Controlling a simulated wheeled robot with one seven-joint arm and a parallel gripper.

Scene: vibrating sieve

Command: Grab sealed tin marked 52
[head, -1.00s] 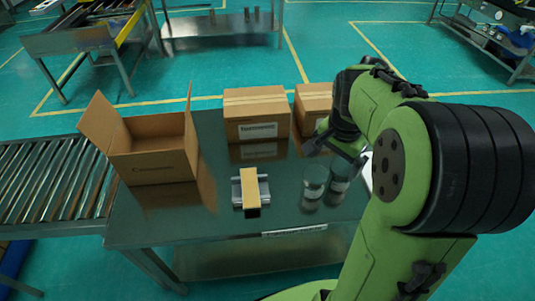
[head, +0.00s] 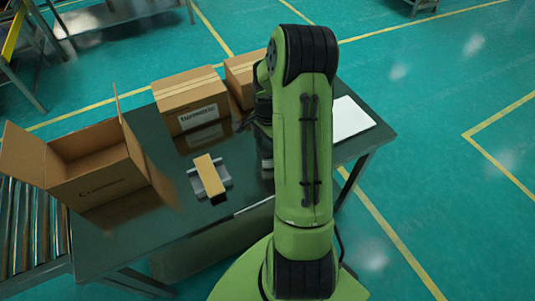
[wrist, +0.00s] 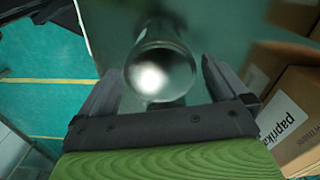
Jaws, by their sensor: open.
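A shiny round metal tin (wrist: 160,72) shows from above in the wrist view, between the two fingers of my gripper (wrist: 161,80). The fingers are spread apart, with a gap visible on each side of the tin. No number can be read on it, so I cannot tell whether it is the one marked 52. In the head view my arm covers most of the tin area; only a pale sliver of a tin (head: 265,152) shows beside the arm. My gripper is mostly hidden there.
An open carton (head: 95,175) stands on the left of the dark table (head: 240,185). A closed labelled carton (head: 190,98) and another closed carton (head: 240,78) stand at the back. A yellow-topped block on a metal holder (head: 208,175) sits mid-table. A white flat sheet (head: 350,118) lies at right.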

